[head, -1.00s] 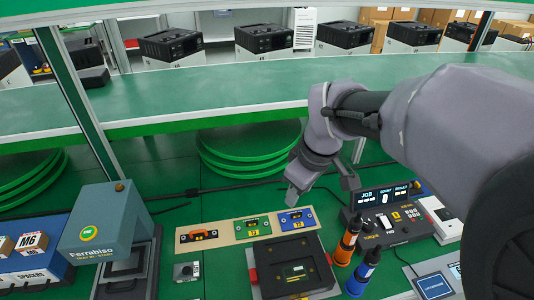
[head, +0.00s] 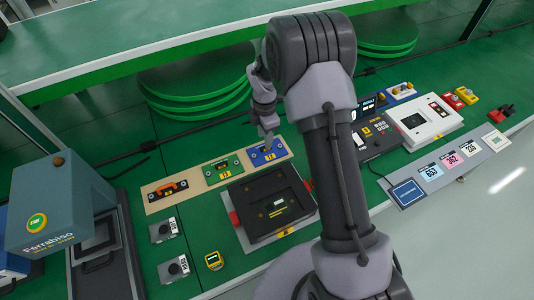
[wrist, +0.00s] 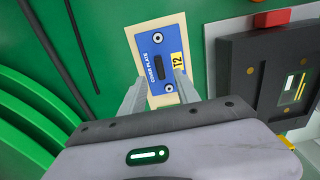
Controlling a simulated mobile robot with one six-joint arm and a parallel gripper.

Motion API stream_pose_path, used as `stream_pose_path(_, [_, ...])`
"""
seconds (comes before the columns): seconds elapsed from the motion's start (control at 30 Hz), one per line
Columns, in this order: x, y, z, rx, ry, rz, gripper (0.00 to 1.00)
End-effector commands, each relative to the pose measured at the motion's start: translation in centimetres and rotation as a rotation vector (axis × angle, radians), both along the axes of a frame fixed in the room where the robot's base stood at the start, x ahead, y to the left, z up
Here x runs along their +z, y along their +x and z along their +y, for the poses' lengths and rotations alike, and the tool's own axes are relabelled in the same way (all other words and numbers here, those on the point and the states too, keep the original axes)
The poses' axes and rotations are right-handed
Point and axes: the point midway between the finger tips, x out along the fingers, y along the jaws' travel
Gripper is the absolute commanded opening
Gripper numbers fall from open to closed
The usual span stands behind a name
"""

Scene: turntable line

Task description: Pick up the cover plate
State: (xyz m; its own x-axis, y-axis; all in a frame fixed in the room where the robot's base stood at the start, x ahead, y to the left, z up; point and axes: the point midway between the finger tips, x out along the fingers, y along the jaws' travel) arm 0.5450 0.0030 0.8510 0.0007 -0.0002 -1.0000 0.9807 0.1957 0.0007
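The cover plate (wrist: 162,62) is a blue rectangle lettered "COVER PLATE" with a dark slot-like bar in its middle, two round screws and a yellow T2 tag. It lies at the right end of a tan board (head: 150,205), and in the head view the blue plate (head: 256,157) is partly hidden by my gripper. My gripper (wrist: 160,84) is open, its two fingers apart at the near end of the plate in the wrist view. In the head view my gripper (head: 268,138) hangs over the plate; contact cannot be told.
An orange-and-black piece (head: 166,190) and a green plate (head: 222,171) share the board. A black fixture (head: 270,203) with red clamps stands just in front. A control box (head: 377,138) is at right, a Ferrabiso press (head: 60,205) at left. A green shelf (head: 130,40) runs behind.

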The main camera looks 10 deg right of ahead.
Motion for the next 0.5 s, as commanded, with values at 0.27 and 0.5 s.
stream_pose_path(0.27, [-4.9, -0.1, -0.4, -0.001, 0.002, -0.001, 0.38])
stream_pose_path(0.5, [-4.6, -0.1, -0.3, 0.0, 0.001, -0.002, 0.24])
